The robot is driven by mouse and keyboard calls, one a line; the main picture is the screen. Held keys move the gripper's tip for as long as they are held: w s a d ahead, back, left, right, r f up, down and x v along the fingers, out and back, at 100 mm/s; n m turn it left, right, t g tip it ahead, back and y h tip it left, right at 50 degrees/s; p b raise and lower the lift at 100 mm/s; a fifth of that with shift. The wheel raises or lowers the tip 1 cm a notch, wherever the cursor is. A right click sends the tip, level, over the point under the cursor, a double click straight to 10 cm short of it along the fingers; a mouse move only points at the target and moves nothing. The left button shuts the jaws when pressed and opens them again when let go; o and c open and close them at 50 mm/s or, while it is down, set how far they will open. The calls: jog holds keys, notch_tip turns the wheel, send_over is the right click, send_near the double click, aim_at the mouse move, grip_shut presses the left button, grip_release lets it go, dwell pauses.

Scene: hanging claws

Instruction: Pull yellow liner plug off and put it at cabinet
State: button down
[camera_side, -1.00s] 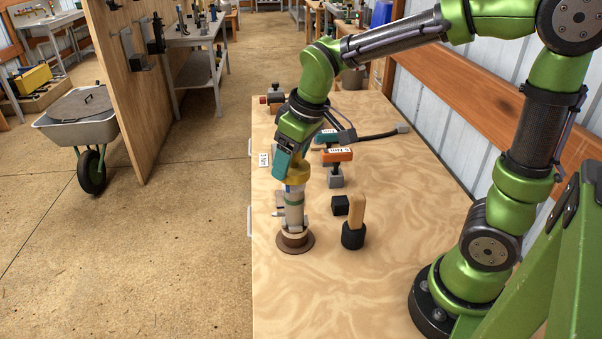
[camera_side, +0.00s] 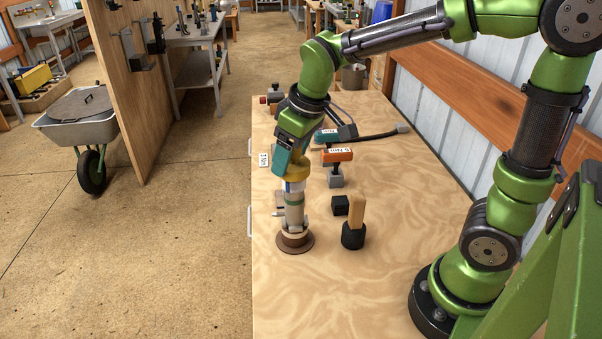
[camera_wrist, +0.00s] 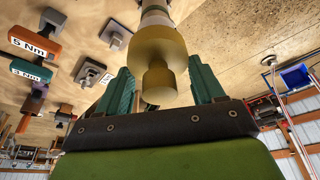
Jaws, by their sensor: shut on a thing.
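The yellow liner plug (camera_side: 297,168) is at the top of an upright column (camera_side: 294,208) that stands on a round brown base. My gripper (camera_side: 290,163) is shut on the plug from above. In the wrist view the plug (camera_wrist: 157,55) sits between the green fingers (camera_wrist: 162,88), with its narrower end towards my palm. Whether the plug still touches the column's white and blue top cannot be told. The wood-topped cabinet (camera_side: 330,290) carries all this and shows small handles on its left side.
A wooden-handled tool in a black holder (camera_side: 353,225) and a black block (camera_side: 340,205) stand right of the column. An orange tool (camera_side: 337,155) and a teal tool (camera_side: 327,136) are behind. The front of the top is clear. A wheelbarrow (camera_side: 80,120) stands on the floor.

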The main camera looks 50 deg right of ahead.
jog(key=shift+r, duration=0.1)
jog(key=shift+r, duration=1.2)
